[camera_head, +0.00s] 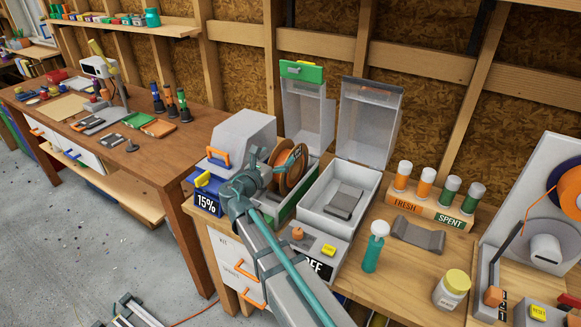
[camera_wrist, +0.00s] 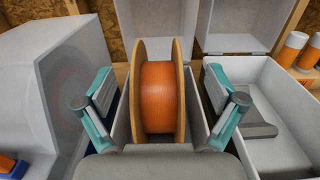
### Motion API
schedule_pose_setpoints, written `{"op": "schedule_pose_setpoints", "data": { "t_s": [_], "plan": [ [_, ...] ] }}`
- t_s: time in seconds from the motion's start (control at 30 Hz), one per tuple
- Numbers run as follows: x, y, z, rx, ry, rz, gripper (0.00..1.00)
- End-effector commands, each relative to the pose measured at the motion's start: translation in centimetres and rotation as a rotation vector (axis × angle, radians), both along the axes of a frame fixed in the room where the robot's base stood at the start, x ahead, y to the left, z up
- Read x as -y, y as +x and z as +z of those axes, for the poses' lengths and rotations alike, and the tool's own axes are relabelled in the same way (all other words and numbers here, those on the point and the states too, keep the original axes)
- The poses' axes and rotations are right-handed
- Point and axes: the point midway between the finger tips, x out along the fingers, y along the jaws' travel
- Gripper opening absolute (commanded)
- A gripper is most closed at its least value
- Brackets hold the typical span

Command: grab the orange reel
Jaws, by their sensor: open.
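The orange reel (camera_wrist: 158,97) stands upright, with tan side flanges, in an open grey box (camera_wrist: 200,92) in the wrist view. In the head view the reel (camera_head: 290,168) shows partly behind my arm, in the box with the green-fronted raised lid. My gripper (camera_wrist: 162,115) is open, with one teal-tipped finger on each side of the reel. The fingers appear apart from the reel, nearer the camera. In the head view my gripper (camera_head: 258,172) is at the reel's left and partly hides it.
A grey-covered machine (camera_head: 243,138) stands close on the left. An open grey box (camera_head: 340,195) with a dark grey piece inside is on the right. A teal bottle (camera_head: 373,250), a curved grey holder (camera_head: 418,235) and a yellow-lidded jar (camera_head: 452,289) stand further right. Another orange spool (camera_head: 570,190) is at the far right.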

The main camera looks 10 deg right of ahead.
Motion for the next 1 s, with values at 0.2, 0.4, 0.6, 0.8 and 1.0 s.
{"op": "schedule_pose_setpoints", "data": {
  "t_s": [0.2, 0.4, 0.6, 0.8, 1.0],
  "plan": [
    [1.0, 1.2, 0.1, 0.000, 0.000, -0.001, 0.94],
    [2.2, 3.1, 0.2, -0.001, 0.000, -0.002, 0.94],
    [3.8, 4.9, 0.1, -0.001, 0.001, -0.002, 0.94],
    [4.0, 5.0, -0.1, 0.000, 0.001, 0.000, 0.94],
    [4.0, 5.0, -0.1, 0.000, 0.001, -0.001, 0.72]
  ]
}}
